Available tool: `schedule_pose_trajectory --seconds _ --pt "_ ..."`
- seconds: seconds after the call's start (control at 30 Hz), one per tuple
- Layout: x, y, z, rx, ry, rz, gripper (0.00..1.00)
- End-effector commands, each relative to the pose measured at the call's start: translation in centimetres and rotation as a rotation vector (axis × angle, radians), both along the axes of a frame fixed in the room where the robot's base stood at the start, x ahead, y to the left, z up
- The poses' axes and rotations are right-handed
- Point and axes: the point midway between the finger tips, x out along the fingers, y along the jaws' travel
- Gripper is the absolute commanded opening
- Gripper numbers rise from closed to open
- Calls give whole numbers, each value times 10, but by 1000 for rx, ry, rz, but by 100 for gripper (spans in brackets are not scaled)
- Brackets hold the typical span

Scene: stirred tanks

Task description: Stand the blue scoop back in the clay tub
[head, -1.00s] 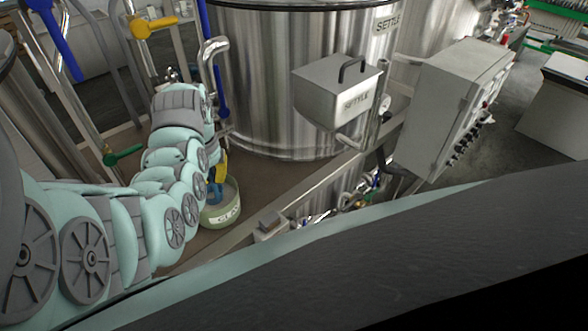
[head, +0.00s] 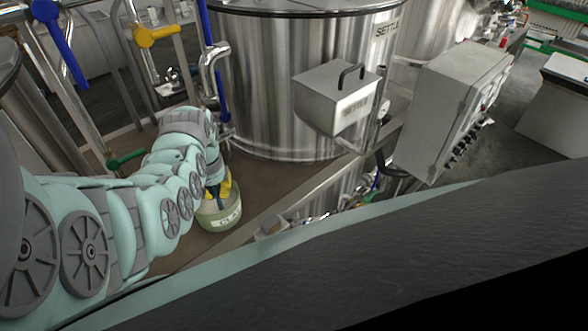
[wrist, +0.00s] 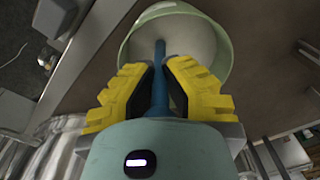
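The clay tub (head: 221,218), pale green with a white label reading "CLA", stands on the brown floor beside the big steel tank. In the wrist view its rim and pale inside (wrist: 195,38) fill the top of the picture. My gripper (head: 224,192), with yellow fingers, is right over the tub, pointing down. The blue scoop's handle (wrist: 160,75) runs between the fingers, whose tips close in on both its sides. Its far end reaches over the tub's pale inside. I cannot tell whether it touches the bottom. My arm hides part of the scoop in the head view.
The steel settle tank (head: 290,90) rises behind the tub, with a grey lidded box (head: 335,98) at its front. A metal rail (head: 290,190) runs right of the tub. Pipes with blue, yellow and green-handled valves (head: 125,158) stand at left.

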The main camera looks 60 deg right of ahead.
Motion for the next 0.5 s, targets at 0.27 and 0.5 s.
schedule_pose_trajectory --seconds 0.27,0.5 --pt "0 1 0 0 0 1 34" --pt "0 0 1 0 0 1 34"
